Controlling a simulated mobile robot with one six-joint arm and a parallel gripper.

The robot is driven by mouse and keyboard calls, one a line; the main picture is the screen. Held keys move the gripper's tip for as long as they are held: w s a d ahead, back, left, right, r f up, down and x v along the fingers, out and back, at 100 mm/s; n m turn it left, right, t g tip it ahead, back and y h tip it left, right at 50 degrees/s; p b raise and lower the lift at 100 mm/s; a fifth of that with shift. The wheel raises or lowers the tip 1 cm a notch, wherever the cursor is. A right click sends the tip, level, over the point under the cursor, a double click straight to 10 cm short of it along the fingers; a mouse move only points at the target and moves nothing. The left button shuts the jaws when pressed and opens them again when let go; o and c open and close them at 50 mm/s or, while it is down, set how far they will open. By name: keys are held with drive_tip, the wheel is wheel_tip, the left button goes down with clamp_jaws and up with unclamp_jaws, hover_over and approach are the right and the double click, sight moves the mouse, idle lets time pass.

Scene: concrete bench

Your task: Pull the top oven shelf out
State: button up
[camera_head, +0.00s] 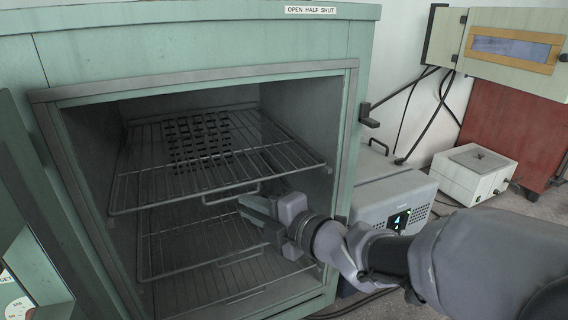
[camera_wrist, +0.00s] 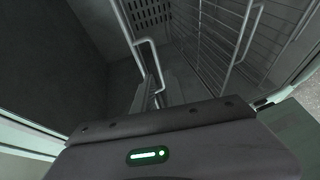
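The green oven (camera_head: 190,40) stands open, its door (camera_head: 30,220) swung out to the left. Inside, the top shelf (camera_head: 150,190) is an empty wire rack with a small loop handle (camera_head: 231,194) at the middle of its front edge.
More wire shelves (camera_head: 190,245) sit below the top one. A latch piece (camera_head: 369,115) juts from the oven's right edge. A grey box (camera_head: 392,197) and a white device (camera_head: 473,174) stand to the right. Dark cables hang on the wall.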

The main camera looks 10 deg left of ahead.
sight(232, 198)
drive_tip(key=x, duration=0.5)
drive_tip(key=shift+w+a+r, duration=0.1)
drive_tip(key=shift+w, duration=0.05)
drive_tip(key=shift+c, duration=0.3)
clamp_jaws()
idle(1.0)
